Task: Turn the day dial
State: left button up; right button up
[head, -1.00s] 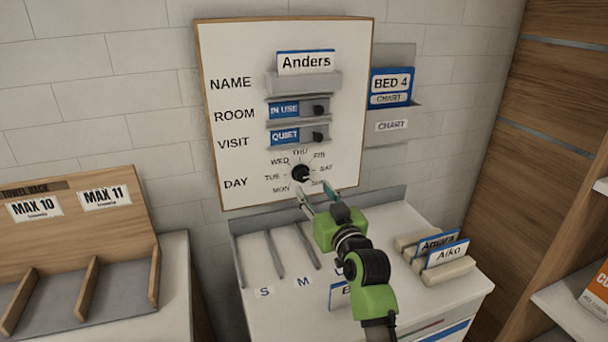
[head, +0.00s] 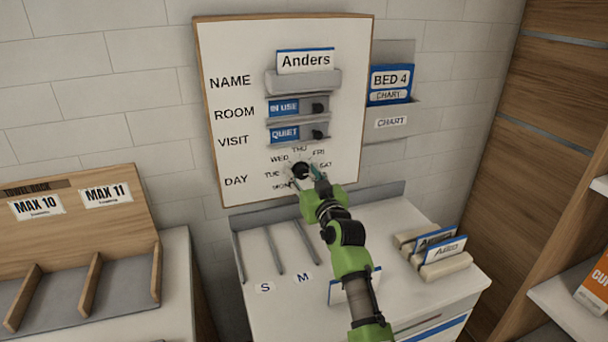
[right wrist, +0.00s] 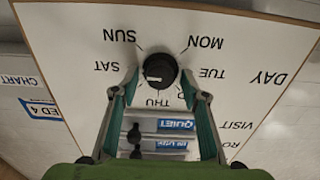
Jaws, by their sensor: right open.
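The black round day dial (head: 300,170) is on the white board (head: 235,90), with day names around it. It also shows in the right wrist view (right wrist: 160,70), where the board appears upside down. A small pale mark shows on its face; I cannot tell surely which day it points to. My right gripper (head: 304,175) is open, with one fingertip on each side of the dial. In the right wrist view a gap shows between the fingers and the dial; contact cannot be told. The gripper hides part of the lower day names. My left gripper is not in view.
Above the dial are the QUIET slider (head: 285,134), the IN USE slider (head: 284,107) and the Anders name card (head: 305,61). A chart holder (head: 392,121) hangs right of the board. Below stands a white cabinet (head: 385,230) with name cards in holders.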

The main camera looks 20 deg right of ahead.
jog(key=c, duration=1.1)
jog(key=shift+n, duration=0.3)
